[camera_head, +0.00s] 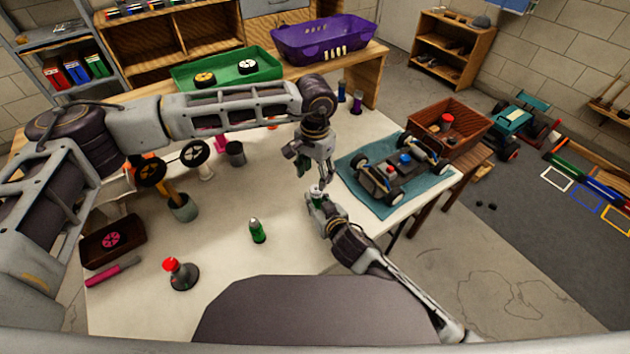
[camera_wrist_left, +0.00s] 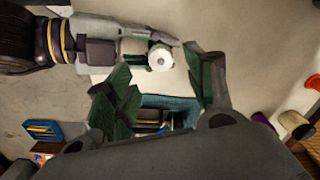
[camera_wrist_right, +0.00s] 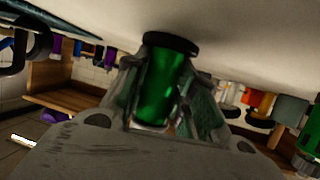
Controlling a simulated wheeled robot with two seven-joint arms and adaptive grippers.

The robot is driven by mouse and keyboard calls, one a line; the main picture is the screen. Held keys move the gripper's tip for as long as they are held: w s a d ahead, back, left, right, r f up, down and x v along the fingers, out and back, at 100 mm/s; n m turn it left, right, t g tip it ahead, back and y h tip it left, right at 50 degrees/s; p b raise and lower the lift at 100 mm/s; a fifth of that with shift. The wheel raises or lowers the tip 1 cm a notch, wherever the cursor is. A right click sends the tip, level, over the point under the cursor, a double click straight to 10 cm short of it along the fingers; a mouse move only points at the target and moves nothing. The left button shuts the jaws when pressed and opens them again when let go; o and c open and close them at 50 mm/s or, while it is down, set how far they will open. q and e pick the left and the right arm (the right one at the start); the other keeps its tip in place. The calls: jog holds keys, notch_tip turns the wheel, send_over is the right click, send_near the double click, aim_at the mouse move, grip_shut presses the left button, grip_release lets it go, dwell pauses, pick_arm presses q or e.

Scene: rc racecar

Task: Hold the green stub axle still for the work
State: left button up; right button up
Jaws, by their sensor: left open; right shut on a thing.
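The green stub axle (camera_wrist_right: 160,88) stands between the fingers of my right gripper (camera_wrist_right: 165,100), which is shut on it. A dark disc shows at one end of it in the right wrist view. In the head view my right gripper (camera_head: 316,200) holds it above the table, mostly hidden by the fingers. My left gripper (camera_head: 312,172) is open just above it. In the left wrist view the left fingers (camera_wrist_left: 162,92) are apart, and a pale round end (camera_wrist_left: 160,57) shows at the right gripper beyond them.
A green bottle-like thing (camera_head: 257,232) stands on the white table (camera_head: 225,270), left of my grippers. A car chassis (camera_head: 395,177) lies on a blue mat (camera_head: 432,188) to the right.

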aim_at(315, 189)
pick_arm(q)
jog(key=shift+r, duration=2.9)
pick_arm(e)
jog(key=shift+s+f, duration=0.1)
jog(key=shift+f, duration=0.3)
jog(key=o, duration=1.1)
jog(key=shift+s+d+r, duration=0.1)
jog(key=shift+s+r, duration=0.05)
jog(key=shift+v, duration=1.65)
jog(key=shift+r+v, duration=0.15)
jog(key=shift+v, duration=1.9)
jog(key=shift+r+v, duration=0.15)
jog(key=shift+v, duration=1.95)
jog(key=shift+r, duration=0.1)
